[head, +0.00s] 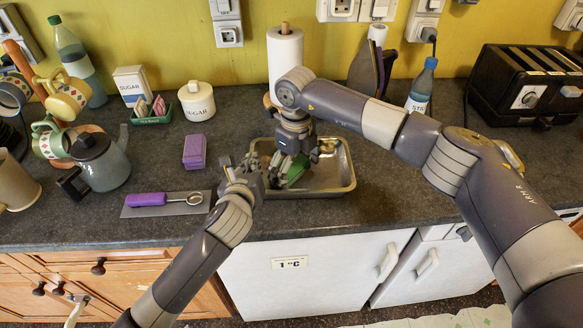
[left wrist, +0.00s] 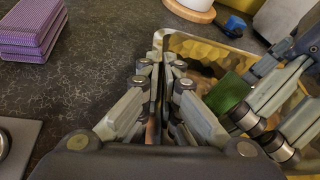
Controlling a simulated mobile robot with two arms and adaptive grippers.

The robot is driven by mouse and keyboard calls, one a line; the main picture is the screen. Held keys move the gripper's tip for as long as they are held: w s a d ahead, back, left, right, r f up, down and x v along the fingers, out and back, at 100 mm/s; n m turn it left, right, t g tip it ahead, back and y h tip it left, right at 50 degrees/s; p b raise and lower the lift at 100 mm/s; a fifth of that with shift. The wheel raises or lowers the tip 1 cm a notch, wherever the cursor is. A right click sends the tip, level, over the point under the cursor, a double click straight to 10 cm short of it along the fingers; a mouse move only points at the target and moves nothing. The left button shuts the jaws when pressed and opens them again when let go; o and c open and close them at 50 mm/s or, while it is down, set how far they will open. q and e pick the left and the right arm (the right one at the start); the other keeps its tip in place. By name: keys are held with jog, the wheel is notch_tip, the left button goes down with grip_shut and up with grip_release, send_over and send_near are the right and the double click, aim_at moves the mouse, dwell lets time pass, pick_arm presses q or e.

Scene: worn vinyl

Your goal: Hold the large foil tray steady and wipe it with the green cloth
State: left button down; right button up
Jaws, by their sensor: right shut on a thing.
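The large foil tray (head: 347,170) sits on the dark worktop near its front edge; its rim also shows in the left wrist view (left wrist: 215,47). My left gripper (head: 252,165) is at the tray's left side. In the left wrist view its fingers (left wrist: 161,75) are close together with the tray's left wall between them. My right gripper (head: 287,168) points down inside the tray, shut on the green cloth (head: 298,169). The cloth also shows between its fingers in the left wrist view (left wrist: 230,93). Whether the cloth touches the tray bottom is hard to tell.
A purple sponge block (head: 198,151) and a purple-handled strainer (head: 165,199) on a grey mat lie left of the tray. A paper towel roll (head: 285,60) stands behind it. A teapot (head: 102,163) is further left, a black toaster (head: 525,90) at right.

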jog(key=shift+s+d, duration=0.15)
jog(key=shift+d, duration=1.2)
jog(key=shift+f, duration=0.15)
jog(key=shift+a, duration=1.85)
pick_arm(q)
jog(key=shift+d, duration=0.1)
pick_arm(e)
jog(key=shift+w, duration=0.2)
jog(key=shift+d, duration=0.1)
jog(key=shift+d, duration=0.6)
jog(key=shift+s+d, duration=0.1)
jog(key=shift+d, duration=1.05)
